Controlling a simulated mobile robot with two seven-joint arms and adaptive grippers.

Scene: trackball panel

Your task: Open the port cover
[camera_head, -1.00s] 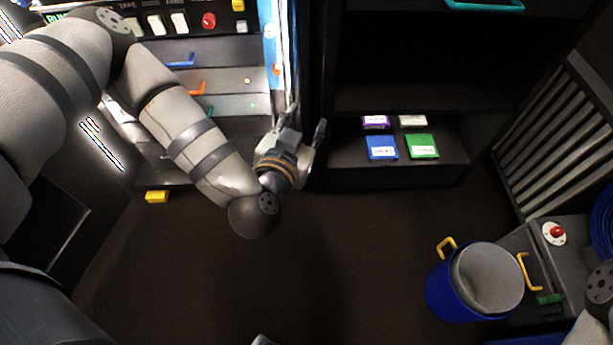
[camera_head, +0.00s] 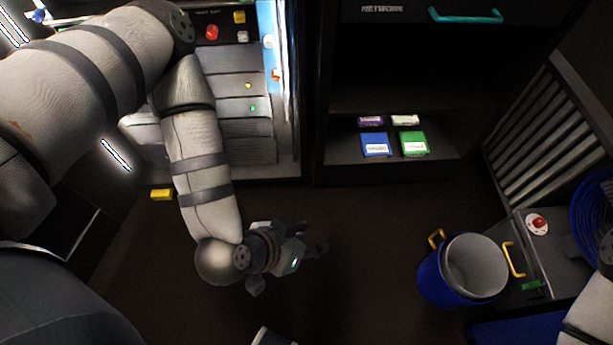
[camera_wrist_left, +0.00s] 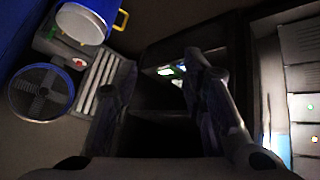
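I cannot make out which part is the port cover. My left gripper (camera_head: 312,250) hangs over the dark floor, below the shelf unit and left of the blue bin, touching nothing. In the left wrist view its two fingers (camera_wrist_left: 158,65) are spread apart with nothing between them. The lit panel cabinet (camera_head: 230,110) stands at upper left, partly hidden by my left arm. It has a red button (camera_head: 211,32) and small coloured knobs. My right gripper is not in view.
A dark shelf unit (camera_head: 400,175) holds blue (camera_head: 375,145), green (camera_head: 413,143), purple and white boxes. A blue bin (camera_head: 437,280) with yellow handles stands at right, beside a grey box with a red button (camera_head: 537,222).

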